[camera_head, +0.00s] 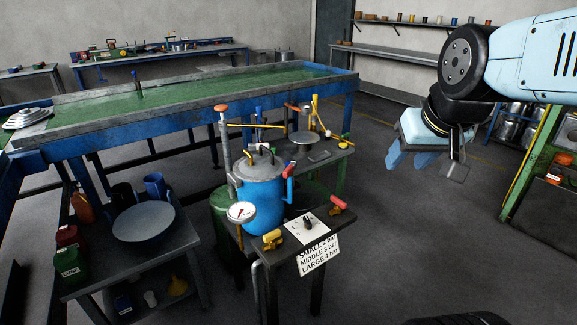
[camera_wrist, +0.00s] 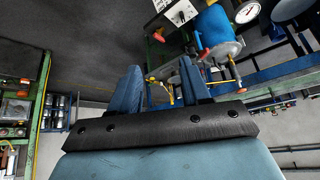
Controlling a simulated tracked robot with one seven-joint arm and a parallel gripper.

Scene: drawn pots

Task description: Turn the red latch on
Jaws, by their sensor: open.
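The red latch (camera_head: 340,205) sits at the right end of a small dark table, beside a white sheet with a black knob (camera_head: 308,222). A yellow latch (camera_head: 272,239) is on the left of that table. A sign listing small, middle and large pressures (camera_head: 318,257) hangs on the front edge. The blue pot (camera_head: 262,195) stands behind, with a white gauge (camera_head: 242,212). My gripper (camera_head: 426,167) is raised at the upper right, open and empty, well apart from the latch. In the wrist view its two blue fingers (camera_wrist: 160,75) are spread, with the blue pot (camera_wrist: 213,27) beyond them.
A side table with a grey plate (camera_head: 143,222) and several bottles stands at the left. A long green-topped bench (camera_head: 200,95) runs behind. A green rack (camera_head: 535,165) is at the far right. Open floor lies between the small table and that rack.

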